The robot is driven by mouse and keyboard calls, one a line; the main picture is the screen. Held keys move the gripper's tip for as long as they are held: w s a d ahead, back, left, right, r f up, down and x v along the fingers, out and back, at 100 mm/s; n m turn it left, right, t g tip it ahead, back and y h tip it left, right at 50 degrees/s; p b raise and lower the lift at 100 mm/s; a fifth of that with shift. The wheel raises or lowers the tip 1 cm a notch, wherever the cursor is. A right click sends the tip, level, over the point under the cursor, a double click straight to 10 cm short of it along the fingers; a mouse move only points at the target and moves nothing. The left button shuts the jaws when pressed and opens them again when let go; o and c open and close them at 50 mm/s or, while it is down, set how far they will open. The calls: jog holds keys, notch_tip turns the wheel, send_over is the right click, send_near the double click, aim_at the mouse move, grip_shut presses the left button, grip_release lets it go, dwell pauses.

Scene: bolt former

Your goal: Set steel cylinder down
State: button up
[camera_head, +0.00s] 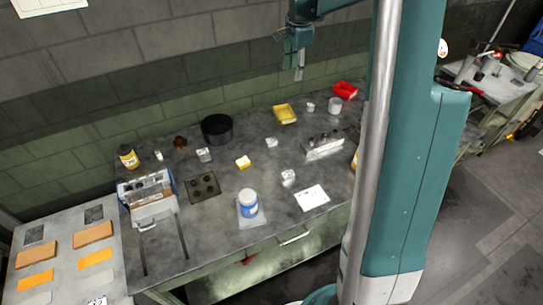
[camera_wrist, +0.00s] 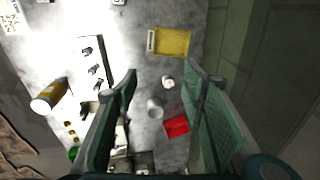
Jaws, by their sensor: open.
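A pale grey cylinder, which looks like the steel cylinder, stands upright on the bench (camera_head: 335,104) near the red tray. In the wrist view this cylinder (camera_wrist: 155,108) shows between my gripper's fingers but well below them. A smaller pale round piece (camera_head: 310,107) stands beside it, also in the wrist view (camera_wrist: 167,82). My gripper (camera_head: 299,74) hangs high above the back of the bench, apart from everything on it. In the wrist view its two green fingers (camera_wrist: 162,72) are spread wide with nothing between them.
A red tray (camera_head: 346,91) and a yellow tray (camera_head: 285,114) lie near the cylinder. A block with upright pieces (camera_head: 324,149) stands in front. A black round bin (camera_head: 217,129) and a blue-and-white jar (camera_head: 248,203) are further left. The wall runs close behind the bench.

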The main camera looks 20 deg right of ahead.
jog(key=s+a+r+n+t, duration=0.1)
jog(key=s+a+r+n, duration=0.35)
jog(key=s+a, duration=0.5)
jog(key=s+a+r+n+t, duration=0.2)
jog(key=s+a+r+n, duration=0.25)
jog(key=s+a, duration=0.5)
jog(key=s+a+f+n, duration=0.2)
jog(key=s+a+n, duration=0.1)
jog(key=s, duration=0.4)
jog(key=s+a+f+n+t, duration=0.1)
jog(key=s+a+f+n, duration=0.1)
jog(key=s, duration=0.5)
jog(key=s+a+f+n+t, duration=0.1)
jog(key=s+a+n, duration=0.3)
jog(key=s, duration=0.4)
jog(key=shift+a+f+n+y, duration=0.3)
jog(key=shift+a+f, duration=0.25)
jog(key=shift+a, duration=0.15)
